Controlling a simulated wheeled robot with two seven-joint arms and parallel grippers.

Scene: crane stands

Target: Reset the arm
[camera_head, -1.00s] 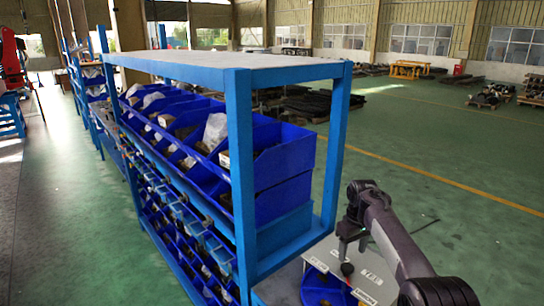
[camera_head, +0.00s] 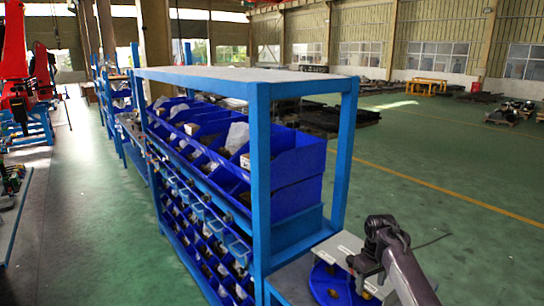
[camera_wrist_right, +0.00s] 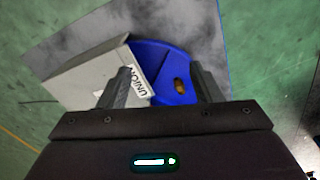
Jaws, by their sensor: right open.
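My right gripper (camera_head: 362,276) is at the lower right of the head view, above a grey table top beside the blue rack. In the right wrist view its two fingers (camera_wrist_right: 160,86) stand apart with nothing held between them. My left gripper is not in view.
A blue rack (camera_head: 258,180) with several blue bins (camera_head: 290,163) stands close ahead. Red robot machinery (camera_head: 15,60) stands at the far left. Green floor is open on the right (camera_head: 450,170) and a walkway is clear left of the rack (camera_head: 95,220).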

